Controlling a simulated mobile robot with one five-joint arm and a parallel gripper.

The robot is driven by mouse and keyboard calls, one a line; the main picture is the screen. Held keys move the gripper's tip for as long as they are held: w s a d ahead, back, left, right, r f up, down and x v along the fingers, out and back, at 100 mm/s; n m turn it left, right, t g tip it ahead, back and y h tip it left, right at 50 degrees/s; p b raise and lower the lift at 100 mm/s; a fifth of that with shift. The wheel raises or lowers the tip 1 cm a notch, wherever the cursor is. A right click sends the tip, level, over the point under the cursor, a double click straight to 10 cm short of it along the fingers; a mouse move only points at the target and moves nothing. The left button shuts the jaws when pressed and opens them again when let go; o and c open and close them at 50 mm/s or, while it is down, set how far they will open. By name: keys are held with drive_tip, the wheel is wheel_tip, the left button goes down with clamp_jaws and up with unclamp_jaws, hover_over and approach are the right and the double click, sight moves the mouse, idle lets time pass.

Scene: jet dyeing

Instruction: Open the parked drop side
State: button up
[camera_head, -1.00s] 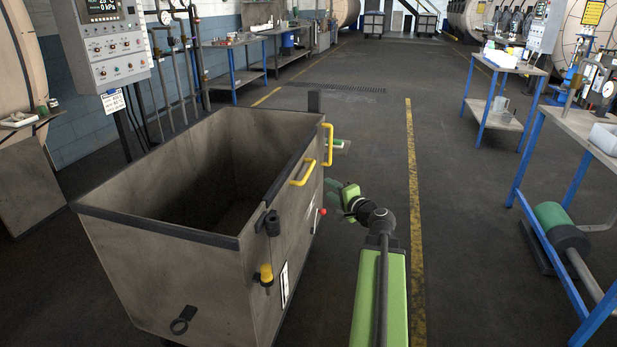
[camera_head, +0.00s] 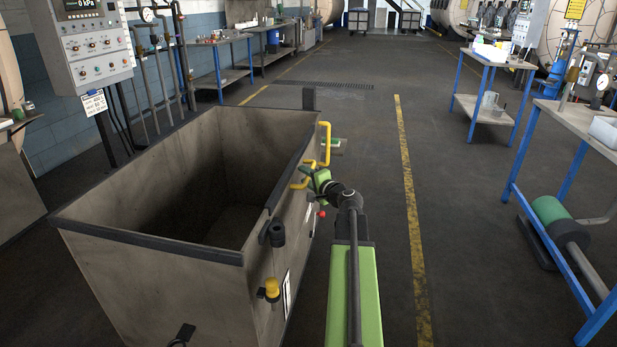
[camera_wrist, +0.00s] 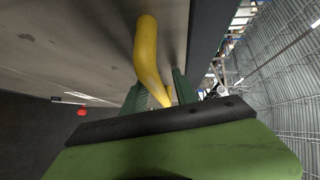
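The parked drop side (camera_head: 291,228) is the right-hand wall panel of the grey open-topped cart and stands upright. A yellow handle (camera_head: 299,184) sits on its outer face near the top edge; it also shows in the wrist view (camera_wrist: 149,55). My gripper (camera_head: 312,179) is at this handle from the right. In the wrist view my two green fingers (camera_wrist: 160,92) lie on either side of the yellow bar, with gaps beside it, so they look open. Whether a finger touches the bar is unclear. My green palm hides part of the handle's near end.
A second, taller yellow handle (camera_head: 325,143) stands just behind. A yellow-topped pin (camera_head: 271,288) and a red knob (camera_head: 321,214) are on the cart's right face. Floor is free right of the cart, up to the blue-legged table (camera_head: 519,194).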

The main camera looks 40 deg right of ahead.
drive_tip(key=shift+s+d+f, duration=0.1)
drive_tip(key=shift+s+d, duration=0.05)
drive_tip(key=shift+d, duration=0.1)
drive_tip(key=c, duration=0.8)
drive_tip(key=shift+s+d, duration=0.1)
drive_tip(key=shift+d, duration=0.05)
clamp_jaws()
drive_tip(key=shift+d, duration=0.2)
